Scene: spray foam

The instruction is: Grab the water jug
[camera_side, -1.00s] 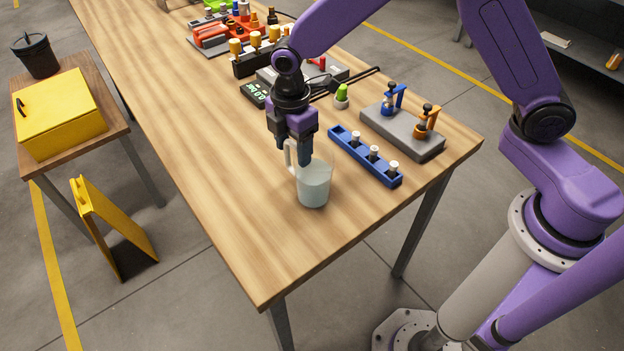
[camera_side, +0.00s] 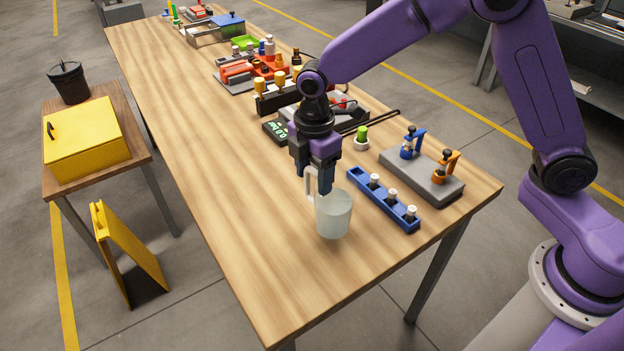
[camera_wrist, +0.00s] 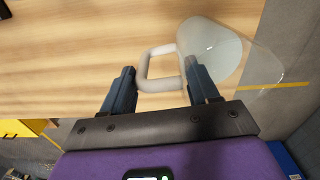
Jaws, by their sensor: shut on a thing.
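The water jug (camera_side: 334,215) is a pale, translucent cup-shaped vessel with a white loop handle (camera_side: 311,186). In the side view it is roughly upright over the near end of the wooden table; I cannot tell for sure whether its base touches the table. My gripper (camera_side: 325,187) points down at the handle side and is shut on the handle. In the wrist view the handle (camera_wrist: 147,70) lies between the two dark fingers of my gripper (camera_wrist: 160,80), and the jug body (camera_wrist: 212,50) is at the upper right.
A blue rack (camera_side: 384,198) with several white-capped vials stands right of the jug. Behind it are a grey block (camera_side: 420,176) with blue and orange clamps and a green-capped bottle (camera_side: 361,138). The table's (camera_side: 220,200) left side is clear. A yellow box (camera_side: 88,140) sits on a side table.

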